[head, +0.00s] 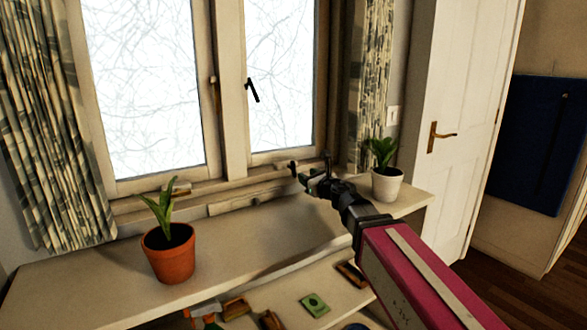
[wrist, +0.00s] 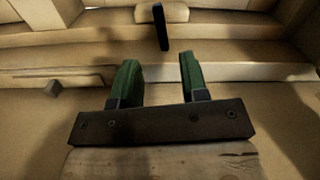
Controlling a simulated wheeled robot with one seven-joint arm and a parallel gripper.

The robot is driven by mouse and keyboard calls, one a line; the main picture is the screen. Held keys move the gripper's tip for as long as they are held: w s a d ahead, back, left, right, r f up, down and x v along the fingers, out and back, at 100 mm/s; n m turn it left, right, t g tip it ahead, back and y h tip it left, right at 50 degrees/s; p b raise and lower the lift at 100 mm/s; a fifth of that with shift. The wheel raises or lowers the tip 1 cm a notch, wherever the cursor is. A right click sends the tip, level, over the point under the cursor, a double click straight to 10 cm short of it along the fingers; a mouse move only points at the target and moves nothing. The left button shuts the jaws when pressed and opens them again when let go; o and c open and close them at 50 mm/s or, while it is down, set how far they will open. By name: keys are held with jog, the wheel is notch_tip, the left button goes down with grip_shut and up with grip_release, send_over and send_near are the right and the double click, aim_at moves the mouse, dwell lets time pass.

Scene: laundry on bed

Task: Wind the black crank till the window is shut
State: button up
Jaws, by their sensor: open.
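The window (head: 276,75) is at the upper middle of the head view; how far it stands open is hard to tell. My gripper (head: 312,178) is over the right end of the sill, its green fingers open and empty in the wrist view (wrist: 158,72). A black upright bar, apparently the crank (wrist: 161,27), stands beyond the fingertips, a little right of the middle of the gap. It is apart from both fingers. In the head view a small dark bar just left of my gripper looks like the same crank (head: 294,170).
A black handle (head: 252,90) is on the window. A potted plant (head: 387,184) stands close right of my gripper. Another plant in an orange pot (head: 168,253) stands at the left of the counter (head: 90,285). Small items lie on a lower shelf. Curtains hang at both sides.

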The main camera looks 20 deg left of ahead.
aim_at(295, 168)
jog(key=x, duration=1)
jog(key=shift+d, duration=0.1)
grip_shut()
